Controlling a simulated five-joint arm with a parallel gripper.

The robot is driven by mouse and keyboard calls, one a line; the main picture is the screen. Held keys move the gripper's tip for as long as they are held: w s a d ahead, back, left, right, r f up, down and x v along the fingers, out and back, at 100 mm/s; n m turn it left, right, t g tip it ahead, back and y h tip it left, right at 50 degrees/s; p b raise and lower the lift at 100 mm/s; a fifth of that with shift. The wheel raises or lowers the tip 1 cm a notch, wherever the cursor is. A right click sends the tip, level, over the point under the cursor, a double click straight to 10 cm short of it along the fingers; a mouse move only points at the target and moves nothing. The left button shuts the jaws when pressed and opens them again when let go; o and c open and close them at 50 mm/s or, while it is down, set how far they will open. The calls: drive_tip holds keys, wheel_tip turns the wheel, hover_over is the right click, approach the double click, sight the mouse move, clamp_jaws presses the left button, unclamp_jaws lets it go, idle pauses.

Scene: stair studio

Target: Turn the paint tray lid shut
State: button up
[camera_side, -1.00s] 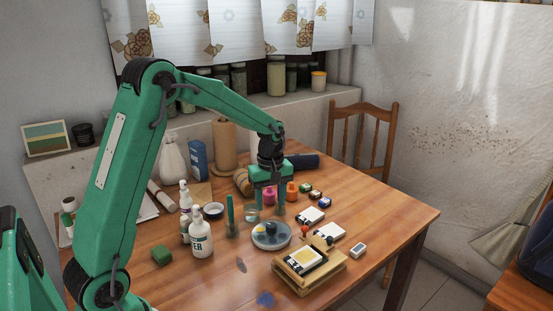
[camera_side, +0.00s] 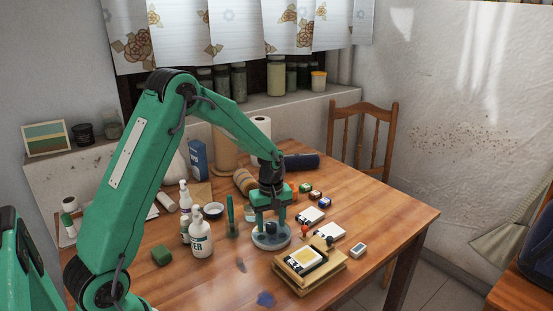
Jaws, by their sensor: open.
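The round grey paint tray (camera_side: 271,242) lies flat on the wooden table, with dark spots on its top. My gripper (camera_side: 270,226) is open and points straight down right over the tray, its two fingers spread on either side of the tray's middle. The fingers hide the middle of the tray, where a lid knob may be. I cannot tell whether the fingertips touch the tray.
A wooden block with a framed card (camera_side: 306,260) stands close in front right. White bottles (camera_side: 200,235) and a green upright stick (camera_side: 230,212) stand to the left. White boxes (camera_side: 327,232) lie to the right. The right table edge is clear.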

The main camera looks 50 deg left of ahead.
drive_tip(key=c, duration=1)
